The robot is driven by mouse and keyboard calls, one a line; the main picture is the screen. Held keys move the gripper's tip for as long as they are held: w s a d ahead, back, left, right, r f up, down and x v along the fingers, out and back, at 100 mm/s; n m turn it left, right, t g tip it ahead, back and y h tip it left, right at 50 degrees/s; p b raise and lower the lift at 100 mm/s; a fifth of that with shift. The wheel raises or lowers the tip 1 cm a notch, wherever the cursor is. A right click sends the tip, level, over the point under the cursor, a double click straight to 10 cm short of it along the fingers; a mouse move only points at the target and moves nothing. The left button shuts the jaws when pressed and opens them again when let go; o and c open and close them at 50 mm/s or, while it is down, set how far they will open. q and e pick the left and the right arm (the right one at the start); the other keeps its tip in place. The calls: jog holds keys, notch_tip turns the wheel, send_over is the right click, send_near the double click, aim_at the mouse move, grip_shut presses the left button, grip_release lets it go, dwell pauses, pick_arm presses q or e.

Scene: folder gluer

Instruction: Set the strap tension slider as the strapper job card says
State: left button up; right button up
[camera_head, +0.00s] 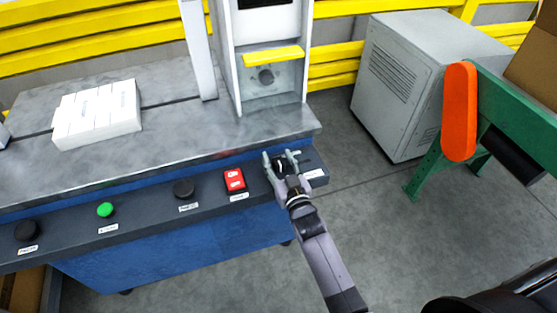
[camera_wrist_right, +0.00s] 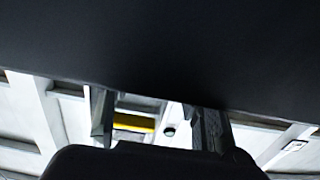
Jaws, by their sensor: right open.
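My right gripper (camera_head: 281,156) is open, its two fingers spread over the right end of the dark control panel (camera_head: 150,213). A dark control there, likely the strap tension slider, is mostly hidden behind the fingers, so its setting cannot be read. A small white label (camera_head: 316,174) sits just right of the gripper. I cannot tell whether the fingers touch the control. In the right wrist view both fingers (camera_wrist_right: 156,125) stand apart, with a large dark surface filling the top. No readable job card shows. My left gripper is not in view.
The panel also carries a red switch (camera_head: 235,180), dark knobs (camera_head: 184,188) and a green button (camera_head: 105,210). White cartons (camera_head: 98,113) lie on the grey tabletop (camera_head: 190,130). A grey cabinet (camera_head: 400,110) and a green frame with an orange part (camera_head: 459,110) stand right. Floor between is clear.

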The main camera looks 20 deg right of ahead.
grip_shut()
dwell(0.6)
